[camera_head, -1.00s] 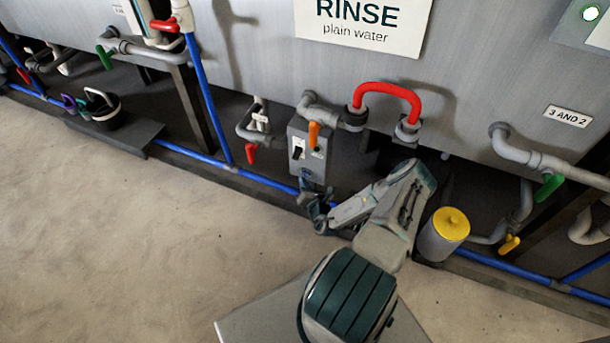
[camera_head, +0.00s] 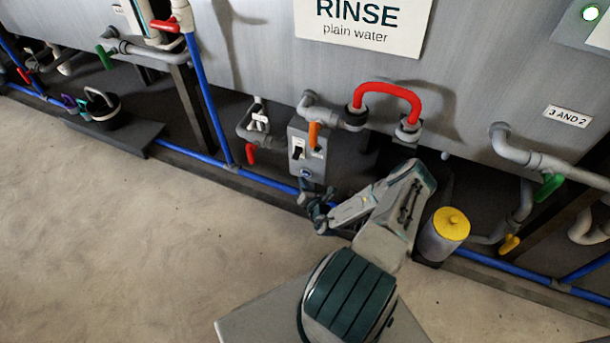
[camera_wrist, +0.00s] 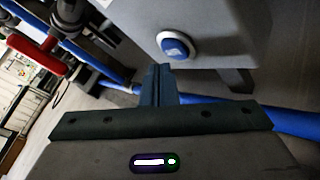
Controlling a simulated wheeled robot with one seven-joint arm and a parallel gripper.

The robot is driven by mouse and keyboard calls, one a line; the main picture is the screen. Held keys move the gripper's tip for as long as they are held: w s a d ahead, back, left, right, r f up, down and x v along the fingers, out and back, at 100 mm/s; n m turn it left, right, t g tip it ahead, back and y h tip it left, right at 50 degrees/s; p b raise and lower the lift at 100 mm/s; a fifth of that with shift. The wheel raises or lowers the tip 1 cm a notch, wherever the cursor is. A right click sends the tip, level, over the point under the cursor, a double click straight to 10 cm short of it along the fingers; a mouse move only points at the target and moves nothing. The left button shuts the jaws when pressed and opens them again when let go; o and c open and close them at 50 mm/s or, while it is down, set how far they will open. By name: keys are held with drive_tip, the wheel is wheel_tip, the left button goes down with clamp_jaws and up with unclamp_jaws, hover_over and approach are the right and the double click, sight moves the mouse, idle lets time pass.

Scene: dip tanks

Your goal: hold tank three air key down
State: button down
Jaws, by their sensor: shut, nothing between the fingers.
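A round blue button (camera_head: 306,174) with a pale rim is on the lower front of a grey control box (camera_head: 297,140) under the RINSE tank. In the wrist view the blue button (camera_wrist: 176,46) shows large, beyond and slightly right of my fingertips. No wording on it can be read, so I cannot tell from it that it is the air key. My gripper (camera_head: 306,193) is just below the button in the head view. In the wrist view my gripper (camera_wrist: 160,72) has its fingers together and empty, with a gap seeming to separate them from the button.
The box also carries a black switch (camera_head: 297,153); an orange handle (camera_head: 313,134) is beside it. A red-handled valve (camera_head: 251,154) hangs to the left. A blue pipe (camera_head: 267,181) runs low behind my gripper. A yellow-topped canister (camera_head: 445,235) stands right of my arm. The left floor is clear.

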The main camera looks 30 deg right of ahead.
drive_tip(key=shift+w+d, duration=0.3)
drive_tip(key=shift+d, duration=0.05)
drive_tip(key=shift+w+d, duration=0.25)
drive_tip(key=shift+d, duration=0.1)
idle(2.0)
drive_tip(key=shift+s+a+p, duration=0.4)
drive_tip(key=shift+s+a, duration=0.1)
drive_tip(key=shift+a, duration=0.2)
drive_tip(key=s+a+p, duration=0.1)
drive_tip(key=a, duration=0.1)
drive_tip(key=s+a+p, duration=0.1)
drive_tip(key=s+a, duration=0.1)
idle(0.7)
idle(0.3)
